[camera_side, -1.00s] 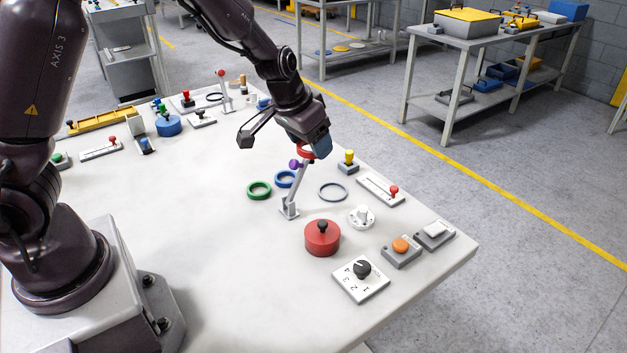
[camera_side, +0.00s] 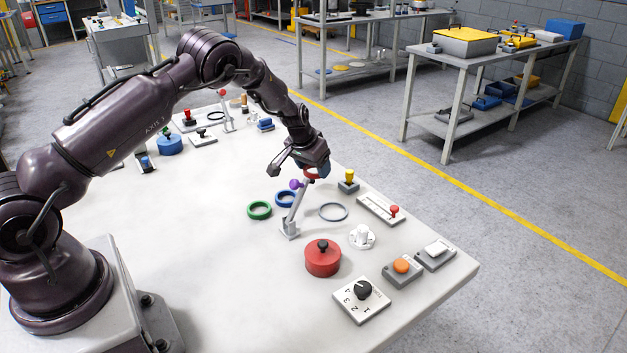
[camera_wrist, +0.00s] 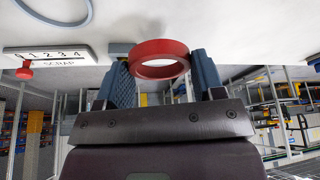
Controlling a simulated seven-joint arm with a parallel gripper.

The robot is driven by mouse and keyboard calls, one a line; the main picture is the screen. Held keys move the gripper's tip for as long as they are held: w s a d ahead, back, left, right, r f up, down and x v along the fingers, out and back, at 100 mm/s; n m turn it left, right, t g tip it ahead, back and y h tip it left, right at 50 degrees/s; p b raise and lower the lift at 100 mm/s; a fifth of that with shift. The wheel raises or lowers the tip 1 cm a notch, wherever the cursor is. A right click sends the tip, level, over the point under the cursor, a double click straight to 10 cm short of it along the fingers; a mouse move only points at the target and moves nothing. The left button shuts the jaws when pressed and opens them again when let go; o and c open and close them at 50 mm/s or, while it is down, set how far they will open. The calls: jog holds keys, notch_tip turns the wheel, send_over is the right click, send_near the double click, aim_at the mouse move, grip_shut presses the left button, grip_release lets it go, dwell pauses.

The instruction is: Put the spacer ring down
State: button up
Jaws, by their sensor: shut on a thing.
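The red spacer ring (camera_side: 311,174) is held at the end of my gripper (camera_side: 318,168), over the far right part of the table. In the wrist view the red ring (camera_wrist: 160,47) sits between the two blue fingers of my gripper (camera_wrist: 163,68), which are shut on it from both sides. In the side view the ring is partly hidden by the fingers, close behind the purple-knobbed lever. Its height above the table is hard to tell.
The lever (camera_side: 297,208) stands close to the ring. A green ring (camera_side: 259,211), a blue ring (camera_side: 285,206) and a thin grey ring (camera_side: 333,219) lie nearby. A yellow-button box (camera_side: 348,185) and a slider (camera_side: 380,209) are to the right. The table's left middle is clear.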

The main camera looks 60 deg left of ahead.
aim_at(316, 189)
jog(key=shift+f, duration=2.05)
jog(key=shift+f, duration=0.45)
jog(key=shift+f, duration=0.1)
jog(key=o, duration=1)
jog(key=shift+c, duration=0.2)
